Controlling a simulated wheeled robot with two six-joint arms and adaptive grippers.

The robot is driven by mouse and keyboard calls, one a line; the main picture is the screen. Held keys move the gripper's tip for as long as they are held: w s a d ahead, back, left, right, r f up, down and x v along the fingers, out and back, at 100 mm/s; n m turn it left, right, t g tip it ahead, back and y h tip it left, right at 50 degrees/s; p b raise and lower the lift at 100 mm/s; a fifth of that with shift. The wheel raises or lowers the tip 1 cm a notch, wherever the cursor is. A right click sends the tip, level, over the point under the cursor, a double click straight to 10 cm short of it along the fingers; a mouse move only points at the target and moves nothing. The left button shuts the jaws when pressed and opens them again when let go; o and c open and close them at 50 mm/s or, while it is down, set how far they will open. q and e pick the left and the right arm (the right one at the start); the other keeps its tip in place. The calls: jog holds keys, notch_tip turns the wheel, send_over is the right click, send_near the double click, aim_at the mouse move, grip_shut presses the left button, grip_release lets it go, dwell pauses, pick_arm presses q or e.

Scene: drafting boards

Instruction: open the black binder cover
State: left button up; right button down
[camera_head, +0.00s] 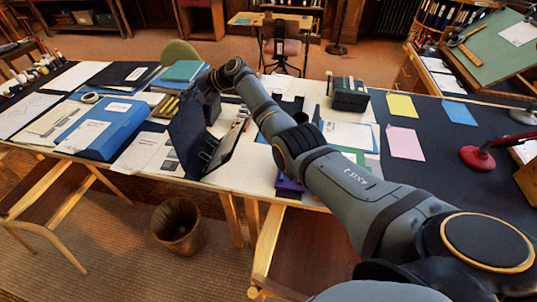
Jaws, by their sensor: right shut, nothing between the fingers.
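The black binder stands on the long desk at the picture's middle left. Its cover (187,138) is raised and tilted, apart from the other half (222,155), so the binder stands partly open like a V with metal ring parts showing inside. My right arm reaches in from the lower right across the desk. My right gripper (205,106) is shut and empty, just behind the top of the raised cover. Its fingertips are partly hidden, and I cannot tell whether they touch the cover. My left gripper is not in view.
A blue box file (101,128) and papers lie left of the binder. Teal books (182,71) are behind it. A black device (350,93) and coloured sheets (404,143) lie to the right. A wastebasket (178,226) and wooden chairs stand in front.

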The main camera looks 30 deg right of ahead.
jog(key=shift+w+a+f, duration=0.1)
jog(key=shift+w+a, duration=0.6)
jog(key=shift+a, duration=0.1)
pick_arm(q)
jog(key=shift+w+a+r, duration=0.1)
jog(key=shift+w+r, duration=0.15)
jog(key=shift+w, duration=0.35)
pick_arm(e)
jog(key=shift+s+d, duration=0.1)
pick_arm(q)
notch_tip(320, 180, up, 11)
jog(key=p, duration=1.1)
pick_arm(e)
jog(key=s+d+r, duration=0.3)
jog(key=r, duration=0.2)
jog(key=shift+d, duration=0.4)
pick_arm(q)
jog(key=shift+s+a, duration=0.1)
pick_arm(e)
jog(key=shift+s, duration=0.1)
